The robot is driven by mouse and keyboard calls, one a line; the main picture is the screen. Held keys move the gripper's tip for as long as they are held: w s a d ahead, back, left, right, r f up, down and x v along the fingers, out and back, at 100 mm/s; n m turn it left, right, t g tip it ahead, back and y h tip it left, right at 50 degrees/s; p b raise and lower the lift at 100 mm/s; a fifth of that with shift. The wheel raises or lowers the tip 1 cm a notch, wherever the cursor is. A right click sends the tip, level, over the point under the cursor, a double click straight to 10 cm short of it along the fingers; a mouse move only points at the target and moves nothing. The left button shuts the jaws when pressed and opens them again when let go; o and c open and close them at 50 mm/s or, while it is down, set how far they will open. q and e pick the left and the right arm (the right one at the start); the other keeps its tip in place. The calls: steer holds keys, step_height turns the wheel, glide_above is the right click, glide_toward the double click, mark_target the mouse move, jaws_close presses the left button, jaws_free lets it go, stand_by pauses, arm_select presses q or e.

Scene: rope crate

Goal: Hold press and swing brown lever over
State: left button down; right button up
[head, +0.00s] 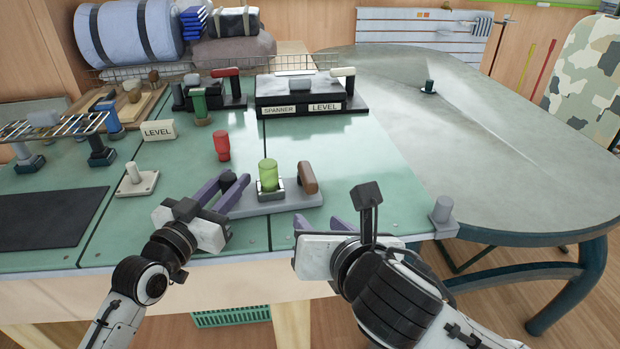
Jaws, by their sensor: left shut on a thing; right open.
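The press has a flat grey base (285,203) near the front edge of the green bench. A green translucent cylinder (268,174) stands in its square holder. The brown lever (308,178) stands up at the right end of the base, tilted slightly. My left gripper (226,187) is at the left end of the press, its purple fingers shut on the press around its dark knob (228,177); the exact contact is partly hidden. My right gripper (330,223) is open and empty, in front and to the right of the brown lever, not touching it.
A red cylinder (222,146) and a white plate with a peg (137,180) stand to the left. A black box labelled SPANNER and LEVEL (300,92) is behind. The bench right of the press is clear.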

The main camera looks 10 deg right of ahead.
mark_target(311, 180)
step_height(311, 180, up, 4)
steer(key=w+d+n+t, duration=0.1)
steer(key=w+n, duration=0.1)
steer(key=shift+h, duration=0.3)
steer(key=x, duration=1.1)
steer(key=shift+w, duration=0.35)
jaws_close()
